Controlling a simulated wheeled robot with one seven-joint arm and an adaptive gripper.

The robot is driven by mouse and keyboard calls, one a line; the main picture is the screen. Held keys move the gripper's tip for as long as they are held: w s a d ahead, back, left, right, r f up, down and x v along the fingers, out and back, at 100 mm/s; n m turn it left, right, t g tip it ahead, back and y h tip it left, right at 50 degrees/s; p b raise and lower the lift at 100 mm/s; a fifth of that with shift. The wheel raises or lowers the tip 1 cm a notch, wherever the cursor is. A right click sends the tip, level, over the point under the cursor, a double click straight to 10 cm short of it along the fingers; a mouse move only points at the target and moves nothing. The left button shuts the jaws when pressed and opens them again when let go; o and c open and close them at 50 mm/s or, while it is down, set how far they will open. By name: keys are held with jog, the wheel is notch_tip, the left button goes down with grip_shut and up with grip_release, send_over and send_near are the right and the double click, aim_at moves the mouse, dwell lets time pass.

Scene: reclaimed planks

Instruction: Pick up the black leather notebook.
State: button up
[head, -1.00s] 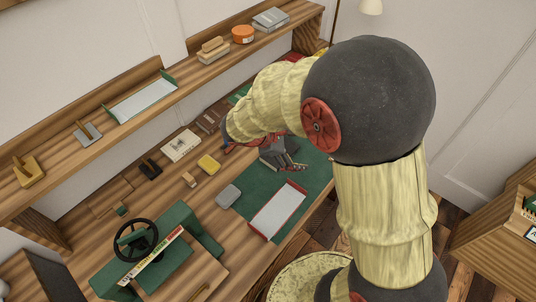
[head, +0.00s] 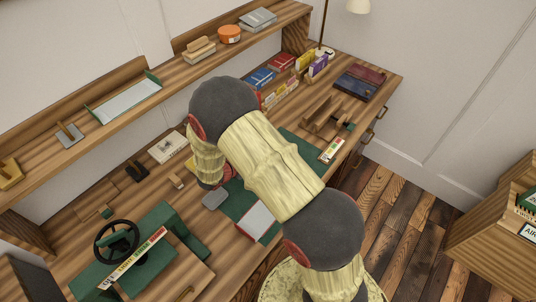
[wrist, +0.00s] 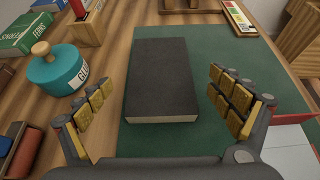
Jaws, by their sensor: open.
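The black leather notebook (wrist: 162,75) lies flat in the middle of the wrist view, with its pale page edge towards me. It rests on the green mat (wrist: 210,40), its left side near the mat's left edge. My gripper (wrist: 160,84) is open and empty, with one ridged yellow-padded finger on each side of the notebook in the picture. I cannot tell its height above the notebook. In the head view my arm hides the gripper and the notebook.
In the wrist view, a teal lidded pot (wrist: 57,70) stands left of the notebook, near a green book (wrist: 27,33). A red-edged white tray (wrist: 290,145) is at the right. A wooden piece (wrist: 190,5) lies beyond the notebook.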

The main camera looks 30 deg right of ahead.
jog(key=b+x, duration=0.1)
jog(key=x, duration=0.3)
jog(key=shift+d, duration=0.1)
jog(key=shift+c, duration=1.1)
jog(key=c, duration=1.1)
jog(key=shift+r, duration=0.1)
jog(key=shift+c, duration=0.4)
